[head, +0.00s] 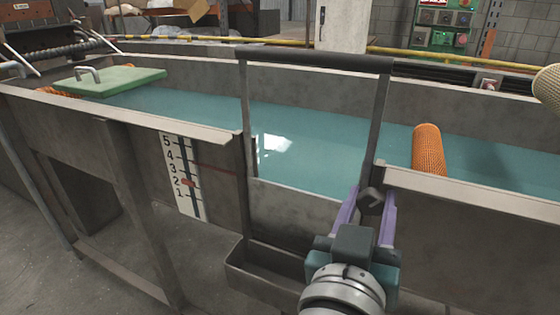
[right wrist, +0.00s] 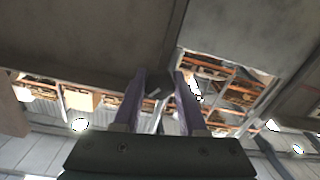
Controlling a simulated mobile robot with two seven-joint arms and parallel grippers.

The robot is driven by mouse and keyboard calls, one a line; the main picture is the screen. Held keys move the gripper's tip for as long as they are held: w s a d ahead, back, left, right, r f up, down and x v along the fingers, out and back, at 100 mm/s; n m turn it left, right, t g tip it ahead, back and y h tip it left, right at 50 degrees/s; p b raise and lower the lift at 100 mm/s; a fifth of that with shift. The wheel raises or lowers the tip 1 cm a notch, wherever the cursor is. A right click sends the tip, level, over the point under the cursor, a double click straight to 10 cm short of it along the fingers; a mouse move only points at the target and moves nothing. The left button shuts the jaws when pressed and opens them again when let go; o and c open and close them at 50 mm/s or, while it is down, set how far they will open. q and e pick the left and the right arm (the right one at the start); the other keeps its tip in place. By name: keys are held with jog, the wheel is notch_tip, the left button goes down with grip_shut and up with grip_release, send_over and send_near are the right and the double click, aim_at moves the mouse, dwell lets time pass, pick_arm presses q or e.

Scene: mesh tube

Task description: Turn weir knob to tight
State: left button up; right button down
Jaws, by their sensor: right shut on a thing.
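The weir knob (head: 371,201) is a dark, faceted knob on the right post of the weir frame (head: 315,60), near the tank's front wall. My right gripper (head: 371,205) has its two purple fingers on either side of the knob and is shut on it. In the right wrist view the fingers (right wrist: 158,85) reach up to a dark piece between their tips, probably the knob. The weir plate (head: 290,205) stands in the frame's opening, below the water's surface line. My left gripper is not in view.
The tank holds blue-green water (head: 320,125). A green lid (head: 110,81) lies at the far left. A gauge (head: 181,176) is on the front wall. A metal trough (head: 262,270) sits below the weir.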

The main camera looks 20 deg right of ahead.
dwell(0.3)
jog(key=shift+s+m+p, duration=0.1)
jog(key=shift+m+p, duration=0.25)
jog(key=shift+m, duration=3.05)
jog(key=shift+c, duration=2.3)
grip_release()
